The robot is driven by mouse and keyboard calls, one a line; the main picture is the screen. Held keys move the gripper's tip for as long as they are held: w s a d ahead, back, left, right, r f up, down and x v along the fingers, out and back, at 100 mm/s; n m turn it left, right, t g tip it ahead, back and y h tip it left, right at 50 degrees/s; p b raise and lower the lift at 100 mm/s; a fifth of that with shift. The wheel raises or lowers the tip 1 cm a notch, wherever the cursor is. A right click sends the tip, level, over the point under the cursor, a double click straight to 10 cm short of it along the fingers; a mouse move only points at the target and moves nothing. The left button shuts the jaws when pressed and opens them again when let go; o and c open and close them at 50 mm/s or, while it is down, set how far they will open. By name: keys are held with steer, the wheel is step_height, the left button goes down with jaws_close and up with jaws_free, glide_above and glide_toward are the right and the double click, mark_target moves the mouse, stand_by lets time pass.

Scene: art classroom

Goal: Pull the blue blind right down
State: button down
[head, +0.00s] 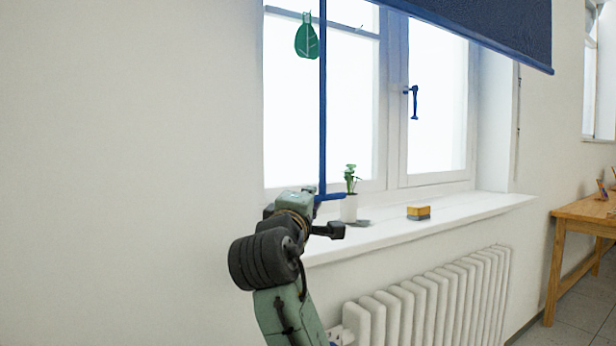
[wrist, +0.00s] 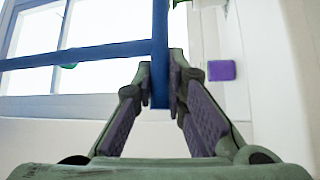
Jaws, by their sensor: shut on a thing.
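The blue blind (head: 490,28) hangs over the top of the window in the head view, its lower edge well above the sill. Its upper part is out of frame. A thin blue rod (head: 322,110) hangs straight down left of the middle of the window to a short blue crosspiece (head: 332,197). My gripper (head: 325,212) is at the rod's lower end, just above sill height. In the wrist view, my gripper (wrist: 162,88) has its fingers closed on either side of the blue rod (wrist: 160,30), and a blue bar (wrist: 70,56) runs off to the left.
A white sill (head: 430,222) holds a small potted plant (head: 349,205) close to my gripper and an orange and dark block (head: 419,212). A radiator (head: 430,310) stands below. A blue window handle (head: 413,102) juts out. A wooden table (head: 580,212) stands at the right.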

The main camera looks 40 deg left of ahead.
step_height(320, 180, down, 8)
steer(key=b, duration=0.2)
steer(key=shift+r+b, duration=0.15)
steer(key=shift+b, duration=0.2)
steer(key=c, duration=1.6)
jaws_free()
steer(key=v, duration=1.2)
